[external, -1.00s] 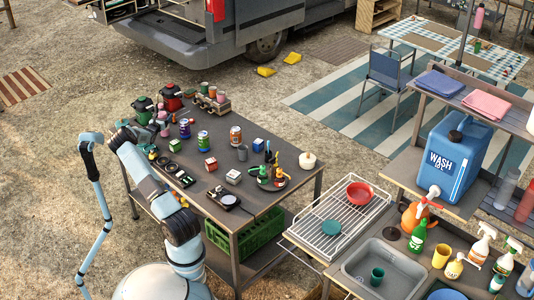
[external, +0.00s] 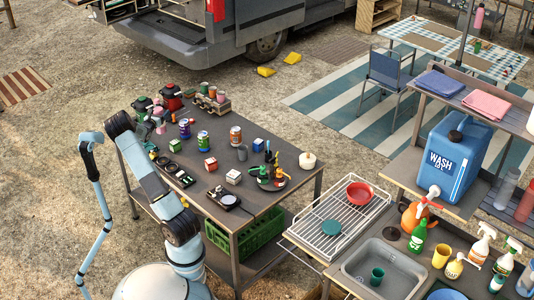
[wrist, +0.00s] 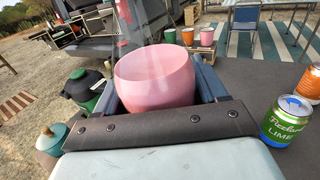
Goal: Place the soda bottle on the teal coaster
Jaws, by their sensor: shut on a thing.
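My gripper (wrist: 158,88) is shut on a rounded pink thing (wrist: 155,82) between its dark blue fingers in the wrist view. A faint clear shape rises above the pink, so it looks like a see-through bottle with pink contents, seemingly the soda bottle. Its base is hidden by my gripper. In the external view pink shows beside my arm's end (external: 158,117), where the arm hides most of the gripper.
The dark work table (external: 215,185) holds cans, small boxes and a tray of bottles. A green lime can (wrist: 288,121) stands right of my gripper. A green-and-black pot (wrist: 84,88) stands at left, with cups behind. Bare tabletop lies between the objects.

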